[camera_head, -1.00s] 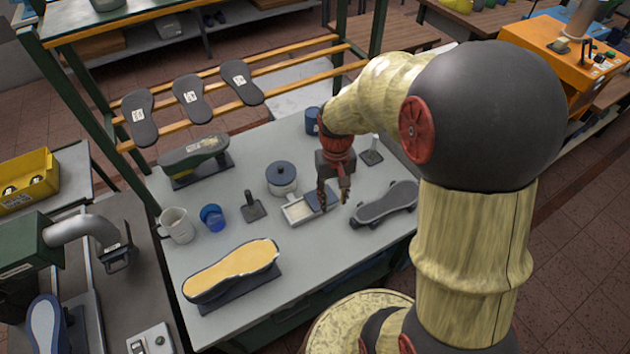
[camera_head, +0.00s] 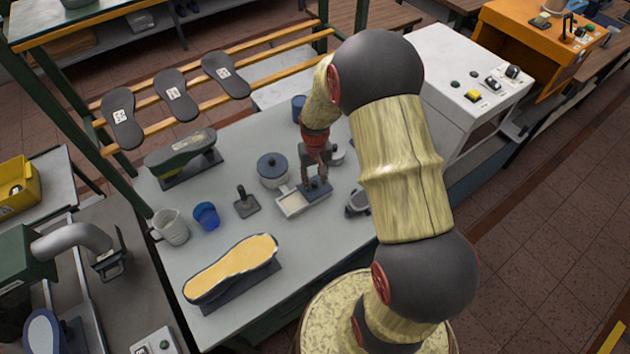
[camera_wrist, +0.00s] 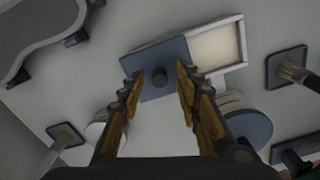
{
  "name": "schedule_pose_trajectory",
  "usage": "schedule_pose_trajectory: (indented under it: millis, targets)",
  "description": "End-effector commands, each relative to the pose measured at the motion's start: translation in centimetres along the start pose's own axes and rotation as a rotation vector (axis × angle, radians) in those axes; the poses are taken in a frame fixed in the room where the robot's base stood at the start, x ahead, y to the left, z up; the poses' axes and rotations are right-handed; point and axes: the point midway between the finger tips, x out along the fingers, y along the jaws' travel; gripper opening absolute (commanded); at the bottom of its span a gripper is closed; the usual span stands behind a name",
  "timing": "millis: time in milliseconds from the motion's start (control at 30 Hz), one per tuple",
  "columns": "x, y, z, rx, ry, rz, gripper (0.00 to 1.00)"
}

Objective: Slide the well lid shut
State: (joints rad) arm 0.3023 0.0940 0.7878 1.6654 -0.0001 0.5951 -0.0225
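The well (camera_head: 290,204) is a small white-rimmed tray on the grey bench. Its blue-grey lid (camera_head: 319,191) covers the right part in the head view, and the pale inside of the left part lies open. In the wrist view the lid (camera_wrist: 180,50) carries a dark round knob (camera_wrist: 160,76), and the uncovered well (camera_wrist: 218,46) is to its right. My gripper (camera_head: 313,184) is above the lid. In the wrist view my gripper (camera_wrist: 158,76) is open, with one finger on each side of the knob and visible gaps between.
A lidded pot (camera_head: 272,170) stands close behind the well. A stand with a dark upright handle (camera_head: 245,203) is to the left.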

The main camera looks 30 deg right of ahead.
Motion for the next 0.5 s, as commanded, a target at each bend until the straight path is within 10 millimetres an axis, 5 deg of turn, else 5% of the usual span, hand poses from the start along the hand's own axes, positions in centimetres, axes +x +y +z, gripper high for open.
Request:
schedule_pose_trajectory:
  millis: [367,500]
  targets:
    - [0.61,0.0,-0.02,0.0,0.001,0.0,0.34]
    - [0.6,0.0,-0.01,0.0,0.001,0.0,0.26]
